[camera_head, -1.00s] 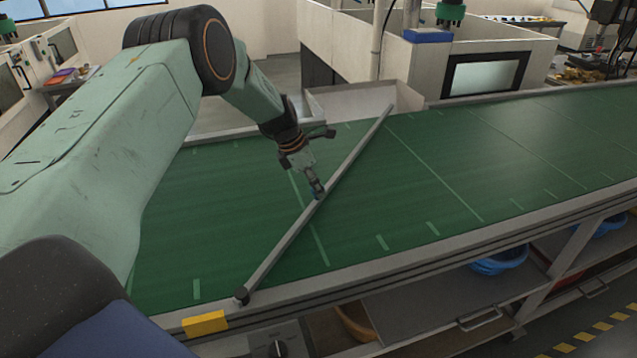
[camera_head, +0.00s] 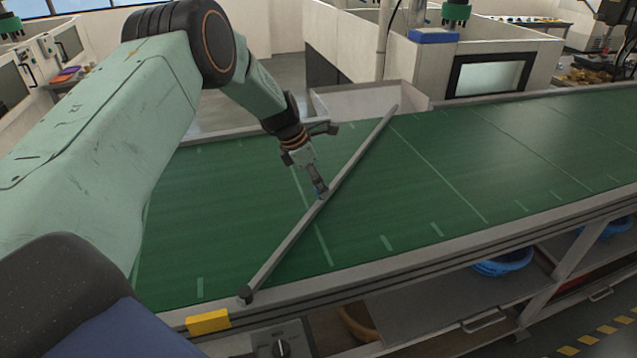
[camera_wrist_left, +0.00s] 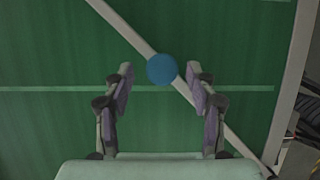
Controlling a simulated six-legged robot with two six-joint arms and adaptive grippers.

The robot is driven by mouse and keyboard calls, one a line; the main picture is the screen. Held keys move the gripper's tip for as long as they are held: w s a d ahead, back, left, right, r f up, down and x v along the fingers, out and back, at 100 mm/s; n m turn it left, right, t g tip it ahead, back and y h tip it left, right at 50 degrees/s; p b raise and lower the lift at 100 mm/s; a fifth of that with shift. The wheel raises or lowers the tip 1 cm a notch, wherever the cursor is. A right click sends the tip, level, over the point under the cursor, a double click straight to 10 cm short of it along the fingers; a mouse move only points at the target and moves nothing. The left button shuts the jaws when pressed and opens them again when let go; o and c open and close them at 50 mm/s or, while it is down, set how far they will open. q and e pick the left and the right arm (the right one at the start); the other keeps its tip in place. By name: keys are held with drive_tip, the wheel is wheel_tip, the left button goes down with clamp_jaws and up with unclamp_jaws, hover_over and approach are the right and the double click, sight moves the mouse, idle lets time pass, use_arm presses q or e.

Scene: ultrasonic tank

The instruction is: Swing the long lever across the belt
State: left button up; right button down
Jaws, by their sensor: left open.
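The long grey lever (camera_head: 290,241) lies diagonally across the green belt (camera_head: 440,180), from a dark pivot (camera_head: 245,294) at the near rail to the far edge. A blue knob (camera_wrist_left: 162,69) stands on the lever, which also shows in the left wrist view (camera_wrist_left: 124,27). My left gripper (camera_head: 320,193) is over the lever near its middle and hides most of the knob in the head view. In the left wrist view my left gripper (camera_wrist_left: 160,86) is open, with one finger on each side of the knob and gaps showing. My right gripper is out of view.
A pale open chute or bin (camera_head: 368,100) stands at the belt's far edge near the lever's tip. A yellow block (camera_head: 208,321) sits on the near rail. Blue baskets (camera_head: 503,262) are under the belt. The belt right of the lever is clear.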

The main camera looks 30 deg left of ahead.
use_arm(q)
drive_tip(key=v, duration=1.1)
drive_tip(key=shift+s+a, duration=0.15)
drive_tip(key=shift+a, duration=0.2)
drive_tip(key=shift+d, duration=0.15)
